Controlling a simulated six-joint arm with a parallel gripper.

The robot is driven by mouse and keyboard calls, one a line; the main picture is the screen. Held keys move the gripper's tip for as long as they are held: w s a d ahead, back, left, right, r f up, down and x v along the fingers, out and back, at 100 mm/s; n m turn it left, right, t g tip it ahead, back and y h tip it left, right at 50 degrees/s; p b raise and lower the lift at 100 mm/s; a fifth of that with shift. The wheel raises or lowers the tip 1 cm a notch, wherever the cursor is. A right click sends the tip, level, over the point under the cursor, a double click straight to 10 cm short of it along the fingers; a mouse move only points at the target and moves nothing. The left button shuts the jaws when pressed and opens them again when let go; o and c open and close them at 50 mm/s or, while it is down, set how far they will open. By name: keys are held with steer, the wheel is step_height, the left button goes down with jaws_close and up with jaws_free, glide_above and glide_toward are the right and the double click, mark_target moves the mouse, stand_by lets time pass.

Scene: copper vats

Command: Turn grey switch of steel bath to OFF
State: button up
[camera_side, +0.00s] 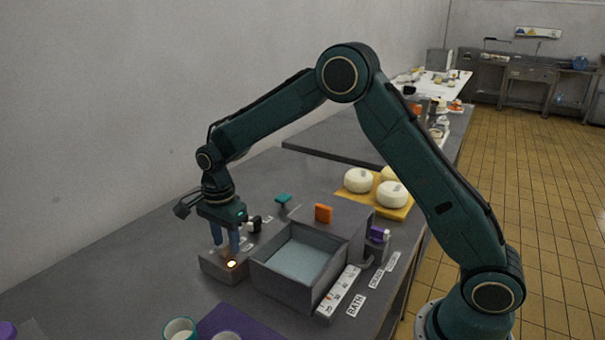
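The steel bath (340,285) is an open grey rectangular tank holding pale bluish liquid, standing on the grey bench. To its left is a low grey box (222,272) with a small glowing yellow-white light (231,264) on top. My gripper (226,249) points down over this box, its two bluish fingers close to the top surface and a little apart. The grey switch cannot be made out; the fingers cover part of the box. I cannot tell whether anything is between the fingers.
A black piece (254,223), a teal piece (283,199) and an orange block (323,213) stand close behind the box and bath. A purple-topped item (378,235) is right of the bath. White cheeses sit on a yellow board (399,212). Cups stand in front by a purple mat (240,322).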

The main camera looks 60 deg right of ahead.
jaws_close()
steer(key=shift+n, duration=0.4)
steer(key=n, duration=1.2)
steer(key=shift+n, duration=0.3)
steer(key=n, duration=0.4)
steer(key=shift+n, duration=0.3)
